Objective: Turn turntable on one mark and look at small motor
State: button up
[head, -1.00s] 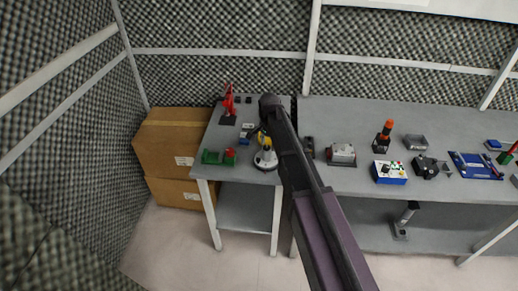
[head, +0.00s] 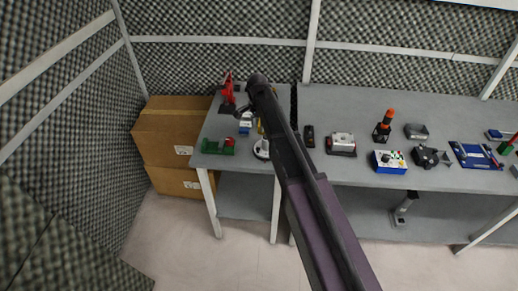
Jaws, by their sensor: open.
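I cannot tell for sure which thing is the small motor; a silver block on a dark base (head: 341,144) stands on the long bench.
The left table (head: 212,128) also holds a red upright piece (head: 228,92), a green fixture (head: 218,147) and a blue-and-white piece (head: 245,122). The long bench (head: 360,110) carries a blue box (head: 388,162) and several devices. Cardboard boxes (head: 170,125) stand left.

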aim_at(259, 149)
jog(key=shift+f+b, duration=6.2)
jog(key=shift+f, duration=0.2)
grip_shut()
jog(key=shift+d, duration=0.25)
jog(key=shift+a, duration=0.2)
